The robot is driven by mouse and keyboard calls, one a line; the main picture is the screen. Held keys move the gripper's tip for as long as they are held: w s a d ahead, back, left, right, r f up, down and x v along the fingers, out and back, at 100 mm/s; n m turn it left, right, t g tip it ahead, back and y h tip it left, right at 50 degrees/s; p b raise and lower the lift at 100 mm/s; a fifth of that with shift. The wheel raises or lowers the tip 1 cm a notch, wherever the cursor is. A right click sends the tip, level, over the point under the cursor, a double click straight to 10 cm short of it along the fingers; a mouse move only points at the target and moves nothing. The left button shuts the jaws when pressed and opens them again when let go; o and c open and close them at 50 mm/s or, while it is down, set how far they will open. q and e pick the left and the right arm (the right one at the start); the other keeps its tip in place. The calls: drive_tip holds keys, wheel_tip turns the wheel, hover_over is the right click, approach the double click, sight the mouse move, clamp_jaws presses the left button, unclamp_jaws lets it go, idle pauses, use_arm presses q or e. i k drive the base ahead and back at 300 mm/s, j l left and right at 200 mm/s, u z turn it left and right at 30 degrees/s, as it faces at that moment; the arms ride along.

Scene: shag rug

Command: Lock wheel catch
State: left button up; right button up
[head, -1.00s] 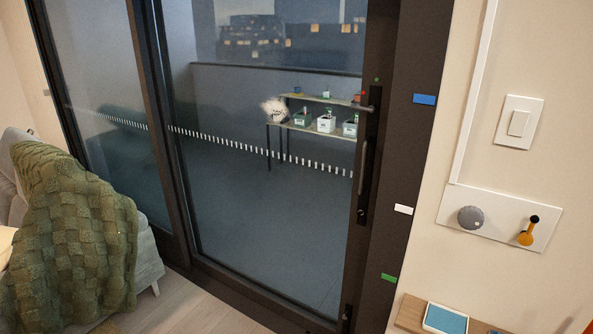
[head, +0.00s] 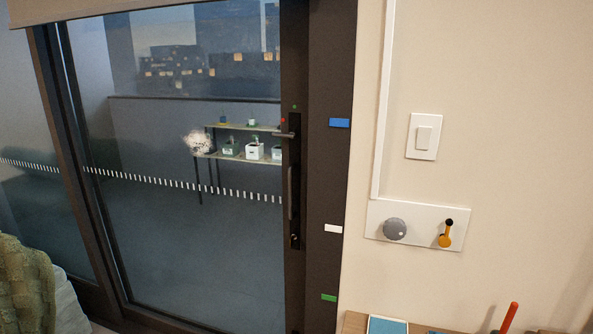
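A white wall plate (head: 378,209) to the right of the glass door carries a round grey knob (head: 395,229) and a small orange lever (head: 445,236) with a black top. I cannot tell from this view which part is the wheel catch. The dark door frame holds a black lock plate (head: 295,215) with a short lever handle (head: 284,134) near its top and a long vertical pull (head: 290,190) below. Neither of my grippers shows in the head view.
A white light switch (head: 423,137) is on the wall. Blue (head: 340,123), white (head: 333,228) and green (head: 328,297) tags mark the frame. A wooden shelf (head: 355,322) holding a blue-topped item stands below. A sofa with a green blanket (head: 22,285) is at lower left.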

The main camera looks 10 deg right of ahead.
sight(444, 240)
drive_tip(key=z, duration=1.35)
